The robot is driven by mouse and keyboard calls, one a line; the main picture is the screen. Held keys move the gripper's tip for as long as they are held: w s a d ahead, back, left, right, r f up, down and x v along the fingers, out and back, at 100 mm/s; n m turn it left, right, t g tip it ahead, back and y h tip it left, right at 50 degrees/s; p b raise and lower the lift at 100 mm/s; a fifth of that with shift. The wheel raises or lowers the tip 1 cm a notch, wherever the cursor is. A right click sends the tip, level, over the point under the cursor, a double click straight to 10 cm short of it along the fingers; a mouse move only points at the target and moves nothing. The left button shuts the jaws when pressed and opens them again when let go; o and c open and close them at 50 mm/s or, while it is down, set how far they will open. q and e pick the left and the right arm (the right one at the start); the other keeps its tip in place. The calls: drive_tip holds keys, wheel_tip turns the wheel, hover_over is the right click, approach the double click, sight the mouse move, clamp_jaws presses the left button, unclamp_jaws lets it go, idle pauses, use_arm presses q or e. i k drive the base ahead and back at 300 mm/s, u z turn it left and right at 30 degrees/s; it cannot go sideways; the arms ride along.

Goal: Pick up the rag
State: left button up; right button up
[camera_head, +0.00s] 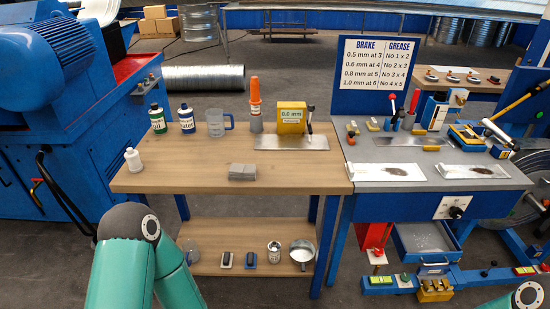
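A small grey folded cloth, which looks like the rag (242,172), lies flat near the front edge of the wooden workbench (185,179), right of its middle. Nothing covers it. My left arm shows as teal links at the lower left, in front of the bench, with its gripper out of view. Only a bit of my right arm shows at the bottom right corner, and its gripper is out of view too.
A grey bench (440,196) adjoins at right.

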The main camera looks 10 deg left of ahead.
sight(237, 171)
drive_tip(key=i, duration=0.95)
drive_tip(key=u, duration=0.55)
